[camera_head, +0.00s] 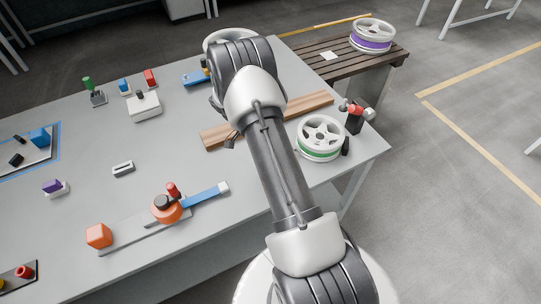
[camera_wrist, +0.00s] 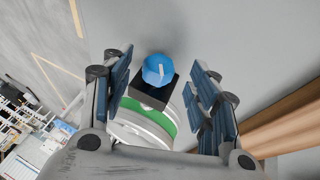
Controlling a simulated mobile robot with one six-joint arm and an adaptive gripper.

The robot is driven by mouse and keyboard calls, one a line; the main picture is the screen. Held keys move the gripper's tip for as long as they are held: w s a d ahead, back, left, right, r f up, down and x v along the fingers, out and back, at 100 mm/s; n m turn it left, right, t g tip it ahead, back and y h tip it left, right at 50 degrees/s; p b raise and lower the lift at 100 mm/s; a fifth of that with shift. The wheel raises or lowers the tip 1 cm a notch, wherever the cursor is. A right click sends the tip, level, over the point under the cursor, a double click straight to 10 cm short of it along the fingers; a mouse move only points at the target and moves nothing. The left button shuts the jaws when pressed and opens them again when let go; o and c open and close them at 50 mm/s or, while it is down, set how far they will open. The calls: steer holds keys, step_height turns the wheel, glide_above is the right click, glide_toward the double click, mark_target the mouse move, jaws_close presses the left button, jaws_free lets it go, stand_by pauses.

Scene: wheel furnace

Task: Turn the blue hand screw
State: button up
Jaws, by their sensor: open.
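The blue hand screw (camera_wrist: 157,69) is a faceted blue knob on a black block (camera_wrist: 150,95), seen in the wrist view. My gripper (camera_wrist: 161,64) is open, with one blue-padded finger on each side of the knob and block. Gaps show on both sides, and neither finger visibly touches the knob. A white wheel with a green band (camera_wrist: 143,122) lies beside the block, partly hidden by it and by my gripper.
A wooden plank (camera_wrist: 285,120) runs close to the right finger in the wrist view. In the head view, the grey table (camera_head: 200,125) carries a green-banded wheel (camera_head: 321,132), an orange clamp device (camera_head: 166,208) and a blue-topped block (camera_head: 40,138). A purple-banded wheel (camera_head: 372,40) sits on a slatted bench.

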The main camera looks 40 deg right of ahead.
steer(key=v, duration=0.9)
